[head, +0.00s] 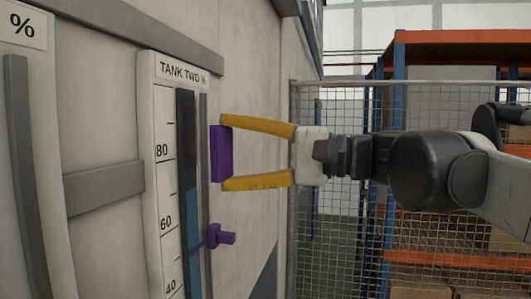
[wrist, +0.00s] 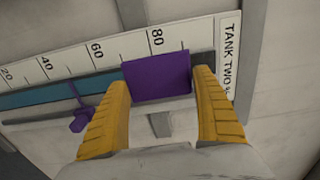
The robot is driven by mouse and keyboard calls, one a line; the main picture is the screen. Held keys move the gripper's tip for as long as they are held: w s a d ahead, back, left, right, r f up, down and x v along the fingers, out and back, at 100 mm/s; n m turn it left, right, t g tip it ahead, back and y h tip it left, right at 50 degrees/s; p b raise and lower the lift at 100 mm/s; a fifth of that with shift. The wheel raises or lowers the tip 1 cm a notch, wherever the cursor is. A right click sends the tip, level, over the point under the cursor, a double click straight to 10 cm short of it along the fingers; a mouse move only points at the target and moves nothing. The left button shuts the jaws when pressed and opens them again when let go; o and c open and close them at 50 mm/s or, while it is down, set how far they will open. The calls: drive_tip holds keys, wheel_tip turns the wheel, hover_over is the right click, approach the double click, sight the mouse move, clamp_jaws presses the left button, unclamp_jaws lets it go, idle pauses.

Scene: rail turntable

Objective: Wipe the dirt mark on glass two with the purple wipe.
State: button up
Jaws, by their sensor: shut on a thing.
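My gripper (head: 226,153) has two yellow fingers shut on the purple wipe (head: 221,166), a flat block. In the wrist view the wipe (wrist: 157,76) sits between the fingertips and covers part of the gauge near the 80 mark. Glass two (head: 192,225) is the upright tube on the panel marked TANK TWO %, blue below and dark above. In the head view the wipe is just right of the gauge's edge, level with about 80. I cannot tell whether it touches the glass. I cannot make out a dirt mark; the wipe hides part of the glass in the wrist view.
A purple pointer (head: 222,237) sticks out from the gauge below the wipe, near the blue part. A second gauge panel (head: 35,160) is at the left. A grey bar (head: 105,187) crosses the wall. Mesh fencing (head: 330,220) and racks stand at the right.

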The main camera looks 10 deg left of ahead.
sight(186, 149)
drive_tip(key=shift+a+r, duration=0.15)
drive_tip(key=shift+r, duration=0.05)
drive_tip(key=a, duration=0.3)
drive_tip(key=shift+w+a, duration=0.15)
drive_tip(key=shift+a, duration=0.25)
drive_tip(key=shift+a, duration=0.2)
drive_tip(key=shift+w+a, duration=0.1)
drive_tip(key=shift+a, duration=1)
drive_tip(key=shift+w, duration=0.1)
idle(0.4)
